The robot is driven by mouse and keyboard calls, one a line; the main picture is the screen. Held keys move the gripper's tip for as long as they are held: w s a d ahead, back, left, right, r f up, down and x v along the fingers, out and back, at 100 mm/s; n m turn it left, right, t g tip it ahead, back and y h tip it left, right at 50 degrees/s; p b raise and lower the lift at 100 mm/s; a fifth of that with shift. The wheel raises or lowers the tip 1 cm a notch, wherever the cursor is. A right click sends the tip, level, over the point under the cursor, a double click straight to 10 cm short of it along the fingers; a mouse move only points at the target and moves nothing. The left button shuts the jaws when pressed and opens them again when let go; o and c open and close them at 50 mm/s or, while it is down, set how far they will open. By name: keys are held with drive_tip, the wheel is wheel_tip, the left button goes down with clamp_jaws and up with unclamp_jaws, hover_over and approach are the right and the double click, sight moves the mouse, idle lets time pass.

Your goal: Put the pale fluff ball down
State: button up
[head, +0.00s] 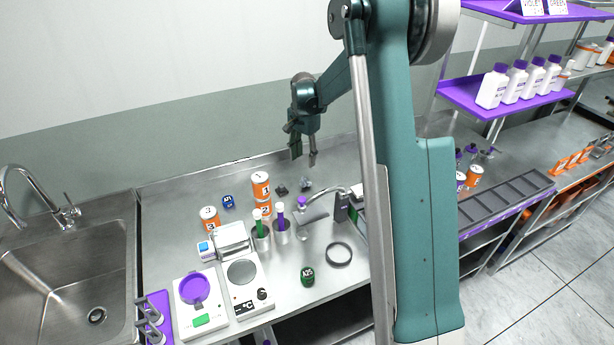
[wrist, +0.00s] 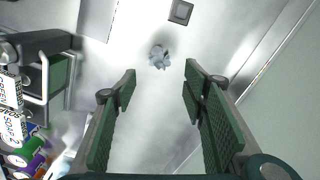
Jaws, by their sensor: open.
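The pale fluff ball (head: 306,184) is a small grey-white tuft lying on the steel bench (head: 325,268) near its back. In the wrist view the fluff ball (wrist: 159,56) shows just beyond the fingertips, in line with the gap between them. My gripper (head: 304,160) is open and empty, pointing down above the back of the bench. In the wrist view my gripper (wrist: 160,76) has its green pads well apart, with nothing between them. The fluff ball appears apart from both fingers.
A small dark square piece (head: 281,190) lies beside the fluff ball. Orange-and-white jars (head: 261,186), tubes in metal holders (head: 262,238) and a curved-neck device (head: 341,206) stand nearby. A dark ring (head: 338,255) lies in front. The sink (head: 70,265) is at left.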

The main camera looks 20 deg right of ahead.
drive_tip(key=s+a+r+n+t, duration=0.25)
drive_tip(key=s+a+r, duration=0.25)
drive_tip(key=s+r, duration=0.45)
drive_tip(key=s+a+r+n+t, duration=0.1)
drive_tip(key=s+a+r+n, duration=0.35)
drive_tip(key=s+r, duration=0.5)
drive_tip(key=s+a+n+t, duration=0.2)
drive_tip(key=s+a+n, duration=0.1)
drive_tip(key=s, duration=0.9)
drive_tip(key=s+a+n+t, duration=0.1)
drive_tip(key=s+a+n, duration=0.2)
drive_tip(key=s, duration=1)
drive_tip(key=shift+s+a+f+t, duration=0.35)
drive_tip(key=shift+a+f, duration=0.1)
drive_tip(key=shift+a, duration=0.25)
